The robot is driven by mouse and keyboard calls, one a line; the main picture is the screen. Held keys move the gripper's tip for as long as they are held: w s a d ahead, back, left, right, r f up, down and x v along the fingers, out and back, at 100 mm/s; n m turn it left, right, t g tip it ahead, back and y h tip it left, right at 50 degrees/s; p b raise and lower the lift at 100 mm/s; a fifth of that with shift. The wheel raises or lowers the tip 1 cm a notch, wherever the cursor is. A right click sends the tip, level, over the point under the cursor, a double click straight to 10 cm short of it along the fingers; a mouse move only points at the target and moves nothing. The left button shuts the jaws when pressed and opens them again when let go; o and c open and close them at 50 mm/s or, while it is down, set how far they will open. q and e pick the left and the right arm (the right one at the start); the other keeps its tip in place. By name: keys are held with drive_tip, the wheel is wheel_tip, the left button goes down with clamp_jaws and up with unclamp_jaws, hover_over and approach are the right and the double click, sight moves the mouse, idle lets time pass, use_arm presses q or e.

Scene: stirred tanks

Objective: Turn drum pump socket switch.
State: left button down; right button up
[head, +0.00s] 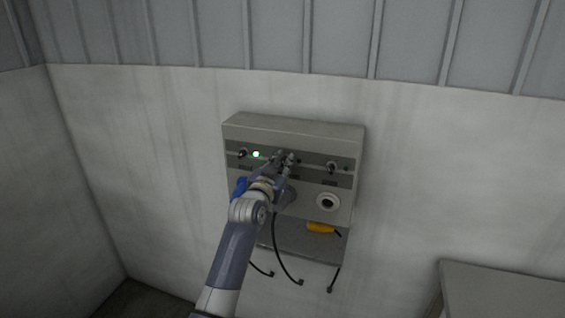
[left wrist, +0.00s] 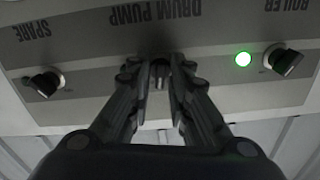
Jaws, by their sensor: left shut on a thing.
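A grey wall panel (head: 290,124) carries a row of black rotary switches. My left gripper (head: 287,158) is at the middle switch and hides most of it in the head view. In the left wrist view, which shows the panel upside down, the gripper's fingers (left wrist: 160,72) are shut on the drum pump switch (left wrist: 160,82), below the label "DRUM PUMP". Only a small part of this switch shows between the fingertips. The boiler switch (left wrist: 286,61) and the spare switch (left wrist: 46,82) stand free on either side. My right gripper is in neither view.
A green lamp (head: 256,154) glows beside the boiler switch. A white round socket (head: 328,202) is at the panel's lower right. Black cables hang below. A grey surface (head: 505,290) stands at lower right.

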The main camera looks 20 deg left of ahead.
use_arm(q)
drive_tip(key=n+p, duration=0.1)
drive_tip(key=n, duration=0.3)
drive_tip(key=shift+n, duration=0.3)
drive_tip(key=shift+a+n+p, duration=0.1)
drive_tip(key=shift+n+p, duration=0.25)
drive_tip(key=shift+n, duration=1.25)
drive_tip(key=c, duration=1.7)
unclamp_jaws()
drive_tip(key=s, duration=1.2)
drive_tip(key=shift+a, duration=0.2)
